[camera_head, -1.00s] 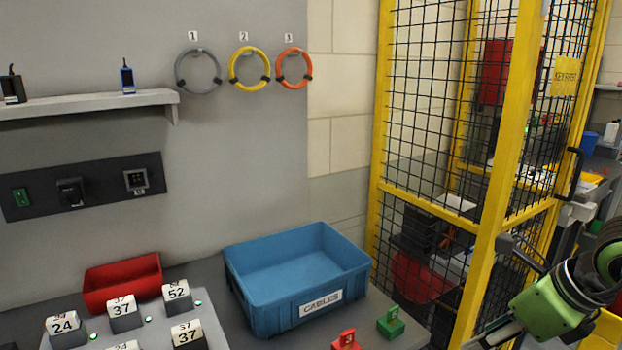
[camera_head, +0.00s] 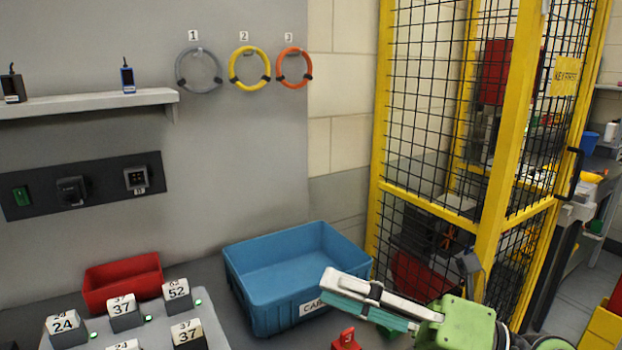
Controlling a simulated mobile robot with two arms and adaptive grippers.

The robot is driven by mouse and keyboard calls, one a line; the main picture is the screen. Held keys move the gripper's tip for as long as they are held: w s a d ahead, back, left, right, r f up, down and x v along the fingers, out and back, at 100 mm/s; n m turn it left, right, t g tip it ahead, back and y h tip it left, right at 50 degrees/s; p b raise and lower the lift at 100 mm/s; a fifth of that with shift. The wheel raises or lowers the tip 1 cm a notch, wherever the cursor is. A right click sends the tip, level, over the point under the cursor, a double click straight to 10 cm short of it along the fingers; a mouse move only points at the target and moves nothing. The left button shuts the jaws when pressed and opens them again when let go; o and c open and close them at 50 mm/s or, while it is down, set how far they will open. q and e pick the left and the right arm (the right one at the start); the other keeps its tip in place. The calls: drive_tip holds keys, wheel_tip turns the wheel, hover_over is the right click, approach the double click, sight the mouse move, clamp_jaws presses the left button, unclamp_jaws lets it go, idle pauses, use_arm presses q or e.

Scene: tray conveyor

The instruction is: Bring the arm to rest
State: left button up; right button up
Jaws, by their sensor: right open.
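My right gripper (camera_head: 326,286), with a green body and long pale and teal fingers, reaches in from the lower right. It is open, and nothing shows between its fingers. Its fingers point left, in front of the right end of the blue bin (camera_head: 249,290), and cover part of its "CABLES" label. Whether they touch the bin cannot be told. My left gripper is not in view.
A red block (camera_head: 346,340) is below the gripper; a green block behind is mostly hidden. A red bin (camera_head: 122,283) and numbered blocks (camera_head: 124,311) are left. Cable rings (camera_head: 248,68) hang on the wall. A yellow mesh fence (camera_head: 430,195) stands right.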

drive_tip(key=w+d+f+m+t+h, duration=0.1)
drive_tip(key=w+d+m+t+h, duration=0.4)
drive_tip(key=m+t, duration=0.45)
drive_tip(key=w+d+m+t+h, duration=0.3)
drive_tip(key=d+m+t+h, duration=0.3)
drive_tip(key=m, duration=0.6)
drive_tip(key=s+d+f+m+g+h, duration=0.1)
drive_tip(key=d+f+m+g+h, duration=0.4)
drive_tip(key=f, duration=0.6)
drive_tip(key=s+d+f+m+g+h, duration=0.2)
drive_tip(key=d+f+m+h, duration=0.4)
drive_tip(key=f, duration=0.5)
drive_tip(key=s+a+f+m+g+y, duration=0.25)
drive_tip(key=s+f+g, duration=0.35)
drive_tip(key=s+f, duration=0.5)
drive_tip(key=s+a+f+m+g+y, duration=0.1)
drive_tip(key=s+a+f+m+g, duration=0.15)
drive_tip(key=s+f+g, duration=0.6)
drive_tip(key=s+f+t, duration=0.1)
drive_tip(key=s+f, duration=0.2)
drive_tip(key=f, duration=1.1)
drive_tip(key=s+f+t, duration=0.1)
drive_tip(key=s+f, duration=0.1)
drive_tip(key=f, duration=1.2)
drive_tip(key=s+d+f+n+g, duration=0.1)
drive_tip(key=s+d+f, duration=0.1)
drive_tip(key=s+f, duration=1.2)
drive_tip(key=shift+s+d+f+g, duration=0.2)
drive_tip(key=shift+s+f+g, duration=0.15)
drive_tip(key=shift+s, duration=0.9)
